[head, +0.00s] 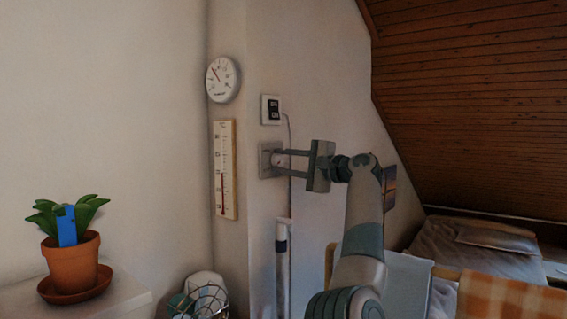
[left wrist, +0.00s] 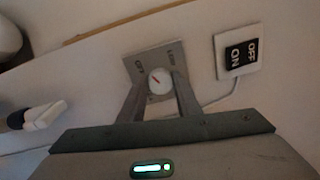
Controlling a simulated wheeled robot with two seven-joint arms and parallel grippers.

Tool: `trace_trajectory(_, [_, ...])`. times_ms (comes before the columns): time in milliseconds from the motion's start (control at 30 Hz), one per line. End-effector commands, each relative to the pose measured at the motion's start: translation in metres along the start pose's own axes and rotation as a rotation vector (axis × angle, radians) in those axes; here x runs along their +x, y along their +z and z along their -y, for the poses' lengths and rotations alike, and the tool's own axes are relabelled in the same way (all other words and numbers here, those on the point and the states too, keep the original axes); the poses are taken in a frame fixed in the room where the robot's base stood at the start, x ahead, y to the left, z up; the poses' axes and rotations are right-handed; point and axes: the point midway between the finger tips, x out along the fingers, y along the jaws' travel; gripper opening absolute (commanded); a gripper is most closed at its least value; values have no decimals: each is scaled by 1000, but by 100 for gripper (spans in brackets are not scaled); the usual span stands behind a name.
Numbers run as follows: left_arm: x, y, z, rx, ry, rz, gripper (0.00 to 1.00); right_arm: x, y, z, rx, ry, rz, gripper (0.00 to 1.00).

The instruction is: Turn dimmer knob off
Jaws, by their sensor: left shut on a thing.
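The dimmer knob (left wrist: 160,81) is a round white knob with a red pointer mark. It sits on a grey square wall plate (left wrist: 138,63) with small lettering on it. In the head view the plate (head: 265,159) is on the narrow wall face, and the knob is largely hidden by the fingers. My left gripper (head: 278,161) reaches the plate, and its two fingers are shut on the knob from both sides. In the left wrist view the fingertips (left wrist: 159,84) flank the knob, and the red mark points toward the upper left. My right gripper is not in view.
A switch marked ON and OFF (head: 271,110) is just above the plate, with a cable running down. A thermometer (head: 225,170) and round dial (head: 222,79) hang to the left.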

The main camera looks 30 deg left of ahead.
Motion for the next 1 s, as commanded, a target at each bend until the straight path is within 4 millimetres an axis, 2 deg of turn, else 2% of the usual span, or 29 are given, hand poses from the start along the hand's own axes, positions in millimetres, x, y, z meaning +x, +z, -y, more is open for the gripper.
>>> trace_trajectory(200, [0, -1, -3, -175, 2, 8, 8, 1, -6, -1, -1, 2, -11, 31])
trace_trajectory(433, [0, -1, -3, -299, 1, 13, 8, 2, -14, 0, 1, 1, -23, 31])
trace_trajectory(733, [0, -1, -2, -353, 0, 15, 8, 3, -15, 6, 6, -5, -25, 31])
trace_trajectory(1000, [0, -1, -2, -354, 0, 14, 8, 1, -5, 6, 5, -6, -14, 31])
